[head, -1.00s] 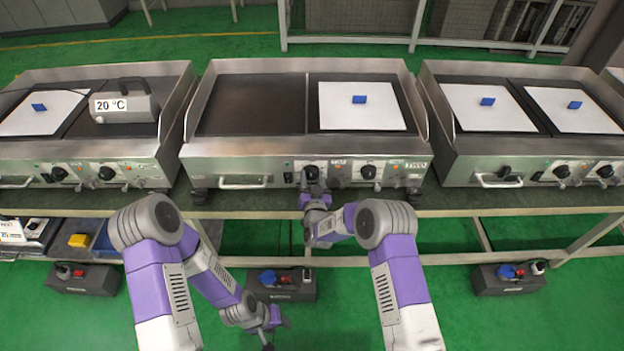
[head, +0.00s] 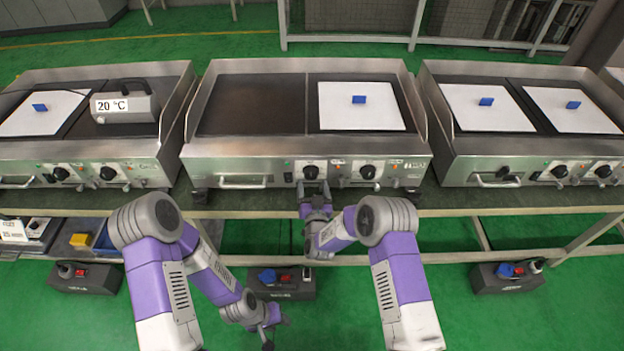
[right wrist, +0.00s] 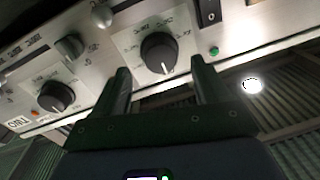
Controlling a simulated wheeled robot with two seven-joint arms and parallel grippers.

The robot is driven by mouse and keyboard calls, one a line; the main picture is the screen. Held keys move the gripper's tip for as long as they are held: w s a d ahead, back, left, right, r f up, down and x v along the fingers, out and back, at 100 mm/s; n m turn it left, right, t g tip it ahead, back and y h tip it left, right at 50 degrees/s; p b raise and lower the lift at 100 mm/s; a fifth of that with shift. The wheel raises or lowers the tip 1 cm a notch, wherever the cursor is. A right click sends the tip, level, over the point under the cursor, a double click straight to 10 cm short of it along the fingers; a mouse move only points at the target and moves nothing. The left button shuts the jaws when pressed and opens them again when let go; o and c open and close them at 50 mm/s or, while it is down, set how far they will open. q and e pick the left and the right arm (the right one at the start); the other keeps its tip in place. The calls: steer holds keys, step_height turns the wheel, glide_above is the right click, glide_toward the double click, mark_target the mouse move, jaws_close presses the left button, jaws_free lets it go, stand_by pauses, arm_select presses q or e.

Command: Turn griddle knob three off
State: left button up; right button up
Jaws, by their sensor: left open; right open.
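The knob in front of my right gripper (head: 314,188) is a round black griddle knob (head: 311,172), left of the two on the middle griddle's front panel. In the right wrist view the same knob (right wrist: 160,53) sits between and just beyond the open fingertips (right wrist: 160,75), with clear space on both sides. Its white pointer line is toward the lower edge of that picture. My right gripper holds nothing. My left gripper (head: 270,333) is open, low over the green floor and far from the panel.
A second black knob (head: 367,172) is on the same panel; it also shows in the right wrist view (right wrist: 57,96). A black rocker switch (right wrist: 208,12) and a green light (right wrist: 214,51) are beside the first knob. A handle bar (head: 243,182) is at the panel's left.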

steer(key=shift+s+d+p, duration=0.15)
steer(key=shift+s+p, duration=0.2)
steer(key=shift+s, duration=1.65)
steer(key=shift+f, duration=0.1)
